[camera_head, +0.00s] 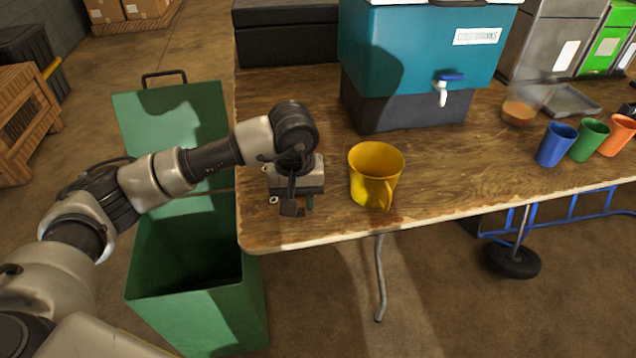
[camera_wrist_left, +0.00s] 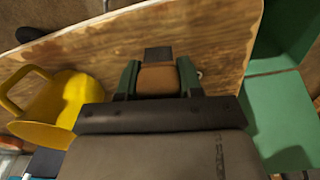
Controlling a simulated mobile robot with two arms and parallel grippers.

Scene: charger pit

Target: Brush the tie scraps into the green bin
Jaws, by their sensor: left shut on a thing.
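My left gripper (camera_head: 297,208) is low over the table's near left corner, just left of the yellow mug. In the left wrist view its green fingers (camera_wrist_left: 158,78) are shut on a brown block with a dark end, which looks like the brush (camera_wrist_left: 158,77). Small pale bits, perhaps tie scraps (camera_head: 273,199), show beside the gripper; one pale bit (camera_wrist_left: 199,74) also shows in the left wrist view. The gripper hides the wood beneath it. The green bin (camera_head: 215,318) stands open against the table's left end, its inside dark. My right gripper is out of view.
The yellow mug (camera_head: 374,178) stands close right of the gripper. A teal drinks cooler (camera_head: 415,60) stands behind it. Blue (camera_head: 555,146), green (camera_head: 588,140) and orange (camera_head: 617,136) cups are at the right. The bin's raised lid (camera_head: 165,125) is behind my left arm.

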